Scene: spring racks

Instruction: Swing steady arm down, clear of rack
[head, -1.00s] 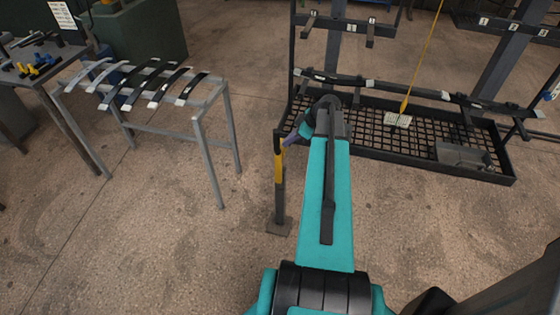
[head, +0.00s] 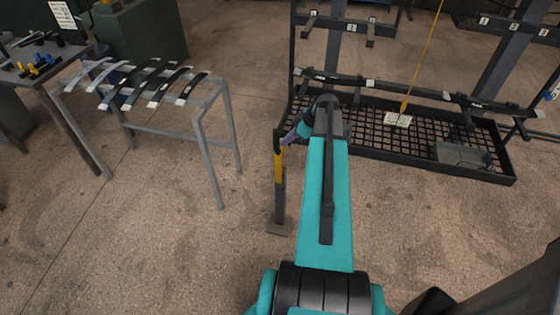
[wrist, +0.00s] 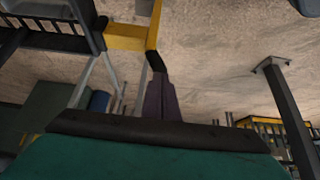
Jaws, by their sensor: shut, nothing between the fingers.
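The yellow steady arm (head: 279,166) is at the front left corner of the rack (head: 450,171) in the head view. It looks upright there, above a dark post with a square foot. In the wrist view a yellow bar (wrist: 127,38) meets a second yellow length at a corner. My gripper (head: 286,141) is beside the top of the yellow part. In the wrist view my gripper (wrist: 155,61) is shut and empty, its dark tips close to the yellow corner. I cannot tell whether they touch. My teal arm hides part of the rack's front left.
A grey stand (head: 200,114) with several curved leaf springs is to the left. A workbench (head: 28,72) with tools is at the far left. A yellow cord (head: 425,55) hangs over the rack's mesh base. The floor between stand and rack is clear.

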